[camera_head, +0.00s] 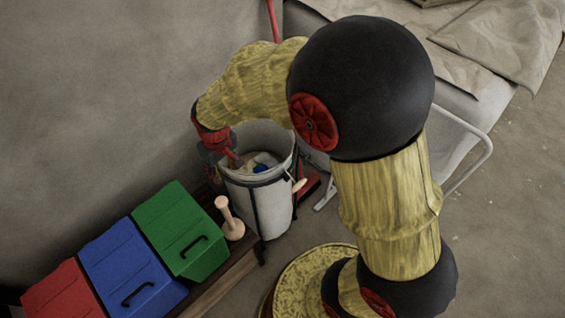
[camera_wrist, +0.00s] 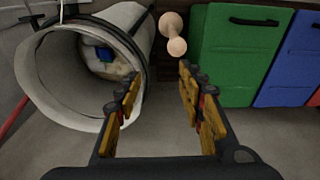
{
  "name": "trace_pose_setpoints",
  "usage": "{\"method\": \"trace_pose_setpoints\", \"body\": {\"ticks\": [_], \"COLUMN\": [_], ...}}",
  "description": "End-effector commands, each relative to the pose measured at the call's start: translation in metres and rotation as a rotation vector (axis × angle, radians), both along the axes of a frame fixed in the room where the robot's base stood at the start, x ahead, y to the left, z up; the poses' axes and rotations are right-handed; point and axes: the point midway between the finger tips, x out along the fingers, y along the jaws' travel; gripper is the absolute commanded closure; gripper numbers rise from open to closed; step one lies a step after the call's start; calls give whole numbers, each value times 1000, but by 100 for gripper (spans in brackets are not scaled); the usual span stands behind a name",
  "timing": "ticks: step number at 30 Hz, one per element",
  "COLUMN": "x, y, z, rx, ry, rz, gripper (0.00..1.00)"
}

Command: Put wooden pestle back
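The wooden pestle (camera_head: 229,217) is pale wood with rounded ends and stands near the end of a dark wooden bench, between the green box and the bin. In the wrist view the pestle (camera_wrist: 172,32) shows at the top, ahead of and beyond the fingertips. My gripper (camera_wrist: 159,78) is open, with nothing between its fingers. In the head view my gripper (camera_head: 222,150) is beside the bin's rim, apart from the pestle, and its fingertips are hard to make out.
A tall grey bin (camera_head: 260,205) holds blue and pale items. Green (camera_head: 180,230), blue (camera_head: 125,262) and red (camera_head: 62,292) lidded boxes stand in a row on the bench (camera_head: 222,285). A small tan handle (camera_head: 299,185) shows at the bin's right side. A cloth-covered surface (camera_head: 455,75) lies behind.

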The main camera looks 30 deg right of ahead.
Motion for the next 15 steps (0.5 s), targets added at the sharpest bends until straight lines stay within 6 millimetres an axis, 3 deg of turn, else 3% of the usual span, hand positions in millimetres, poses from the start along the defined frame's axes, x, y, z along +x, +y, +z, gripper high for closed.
{"method": "trace_pose_setpoints", "body": {"ticks": [1, 6, 10, 15], "x": [-8, -49, -92, -148], "y": [-11, -44, -66, -88], "z": [31, 112, 159, 195], "rx": [8, 30, 46, 62], "ry": [-35, -129, -201, -285], "rz": [-27, -115, -180, -257], "gripper": [61, 61, 61, 61]}}
